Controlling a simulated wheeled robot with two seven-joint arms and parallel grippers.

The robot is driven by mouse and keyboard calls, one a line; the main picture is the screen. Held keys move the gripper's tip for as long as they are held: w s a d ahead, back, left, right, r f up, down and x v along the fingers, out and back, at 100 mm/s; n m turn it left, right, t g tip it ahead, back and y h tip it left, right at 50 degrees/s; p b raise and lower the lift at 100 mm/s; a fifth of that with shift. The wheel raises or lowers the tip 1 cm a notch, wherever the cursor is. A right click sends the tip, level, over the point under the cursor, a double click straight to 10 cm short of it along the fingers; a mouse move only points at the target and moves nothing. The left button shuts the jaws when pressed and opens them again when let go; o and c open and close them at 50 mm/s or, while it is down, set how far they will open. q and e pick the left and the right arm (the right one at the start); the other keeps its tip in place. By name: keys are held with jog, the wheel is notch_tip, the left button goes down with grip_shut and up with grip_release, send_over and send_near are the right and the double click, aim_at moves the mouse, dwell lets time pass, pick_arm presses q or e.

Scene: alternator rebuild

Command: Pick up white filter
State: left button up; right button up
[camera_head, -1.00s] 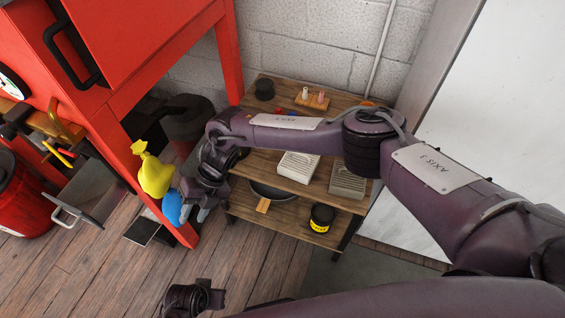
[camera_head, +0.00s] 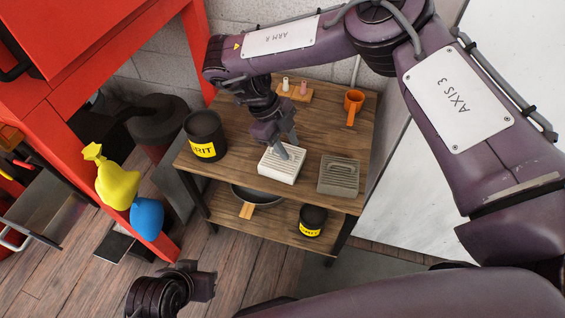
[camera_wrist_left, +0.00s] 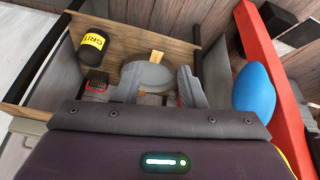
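The white filter (camera_head: 282,165), a pale block with a slotted top, lies on the upper wooden shelf near its front edge. My right gripper (camera_head: 287,145) is directly at its back edge, fingers pointing down. The fingers look apart, one overlapping the filter's top in the picture; I cannot tell whether it touches. My left gripper (camera_wrist_left: 158,74) is open and empty in the left wrist view, facing the lower shelf. The white filter cannot be made out in that view.
A grey slotted block (camera_head: 338,176) lies right of the filter. The lower shelf holds a pan (camera_head: 254,194) and a smaller tub (camera_head: 312,220). A red frame (camera_head: 157,232) stands left.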

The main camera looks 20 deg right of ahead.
jog(key=x, duration=0.2)
jog(key=shift+s+f, duration=0.1)
jog(key=shift+f, duration=0.3)
grip_shut()
jog(key=shift+r, duration=0.1)
